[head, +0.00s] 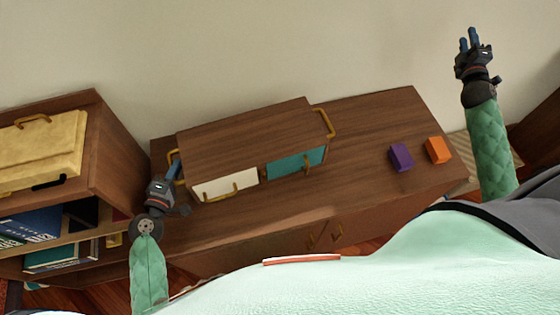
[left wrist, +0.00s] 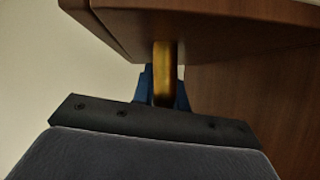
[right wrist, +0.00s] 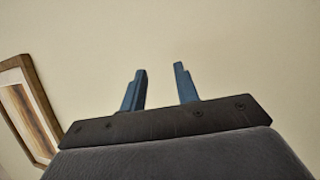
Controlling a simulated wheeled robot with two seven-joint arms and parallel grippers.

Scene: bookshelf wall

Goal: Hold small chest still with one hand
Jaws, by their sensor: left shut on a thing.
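The small chest (head: 245,140) is a brown wooden box on the low cabinet. Its front has a white drawer (head: 226,187) and a teal drawer (head: 297,162), both with gold handles. A gold side handle (head: 325,123) is on its right end. My left gripper (head: 174,168) is at the chest's left end. In the left wrist view its blue fingers (left wrist: 163,92) are shut on the gold left side handle (left wrist: 164,62), below the chest's top edge. My right gripper (head: 473,40) is raised at the upper right, open and empty, with its fingers (right wrist: 160,88) apart before the bare wall.
The cabinet top (head: 370,125) is clear except for a purple block (head: 401,157) and an orange block (head: 438,150) right of the chest. A bookshelf (head: 110,150) with books and a yellow case (head: 40,148) stands at the left. A picture frame (right wrist: 40,100) shows in the right wrist view.

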